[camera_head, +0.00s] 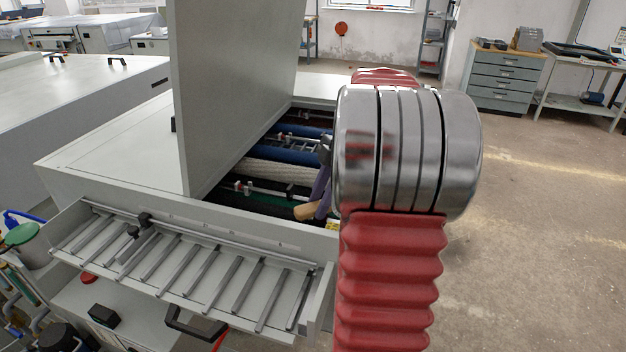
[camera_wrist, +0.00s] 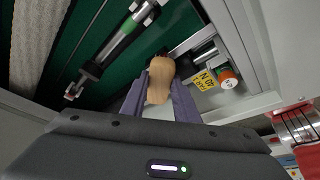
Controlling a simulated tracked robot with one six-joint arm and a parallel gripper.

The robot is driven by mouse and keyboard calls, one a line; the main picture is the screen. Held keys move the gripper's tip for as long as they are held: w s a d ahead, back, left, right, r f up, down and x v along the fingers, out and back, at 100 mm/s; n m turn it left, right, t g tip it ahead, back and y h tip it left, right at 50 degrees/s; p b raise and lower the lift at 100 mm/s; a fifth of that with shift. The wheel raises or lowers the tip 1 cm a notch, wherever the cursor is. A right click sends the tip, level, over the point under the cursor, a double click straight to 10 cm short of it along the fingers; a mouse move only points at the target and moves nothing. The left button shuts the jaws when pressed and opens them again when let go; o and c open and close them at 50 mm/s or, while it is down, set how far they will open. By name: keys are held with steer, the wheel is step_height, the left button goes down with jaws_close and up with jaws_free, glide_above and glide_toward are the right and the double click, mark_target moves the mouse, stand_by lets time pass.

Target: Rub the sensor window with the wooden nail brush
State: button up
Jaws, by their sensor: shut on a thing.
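The wooden nail brush is a tan, rounded block; it shows in the wrist view (camera_wrist: 159,88) and as a small tan end in the head view (camera_head: 306,210). My gripper (camera_wrist: 160,79) has purple fingers shut on both sides of it. In the head view my gripper (camera_head: 322,188) reaches down into the open plate processor (camera_head: 110,150), near its front wall, partly hidden by my arm. The brush's far end is over the bay near a green surface and a metal rail. I cannot pick out the sensor window with certainty; the brush may cover it.
A raised grey lid (camera_head: 235,90) stands left of my gripper. Rollers (camera_head: 270,172) lie across the open bay. In the wrist view a yellow label (camera_wrist: 205,79) and an orange-capped part (camera_wrist: 227,75) sit right of the brush. A slatted tray (camera_head: 190,270) juts out in front.

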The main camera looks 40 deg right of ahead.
steer(key=shift+w+d, duration=0.1)
steer(key=shift+d, duration=0.35)
steer(key=shift+a, duration=0.2)
steer(key=a, duration=0.1)
steer(key=s+a, duration=0.1)
steer(key=a, duration=0.1)
steer(key=shift+s+a+r, duration=0.15)
steer(key=shift+s+a, duration=0.15)
steer(key=shift+s, duration=0.05)
steer(key=shift+w+r, duration=0.1)
steer(key=shift+r, duration=0.65)
step_height(320, 180, up, 6)
glide_above(315, 209)
steer(key=s, duration=0.1)
steer(key=shift+s+a, duration=0.1)
steer(key=shift+a, duration=0.35)
